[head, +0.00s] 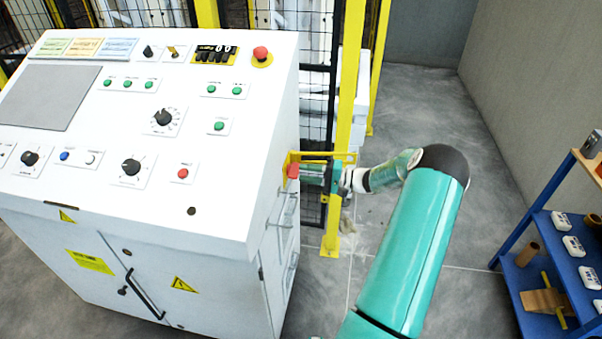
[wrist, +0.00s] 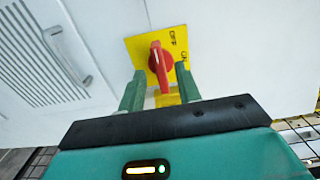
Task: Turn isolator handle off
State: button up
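The red isolator handle (wrist: 160,60) sits on a yellow plate (wrist: 135,44) in the wrist view, on a white cabinet side. The plate carries OFF and ON lettering near the handle. The handle stands roughly upright in the picture, slightly tilted. My gripper (wrist: 160,82) is open, with one green finger on each side of the handle's lower part. I cannot tell whether the fingertips touch it.
A yellow fence post (head: 346,120) and black mesh stand close beside my wrist in the head view. A blue shelf (head: 535,225) with several small items is at the right. Grey floor (head: 430,110) behind my arm is clear.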

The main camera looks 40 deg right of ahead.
jog(key=v, duration=1.1)
jog(key=shift+s, duration=0.1)
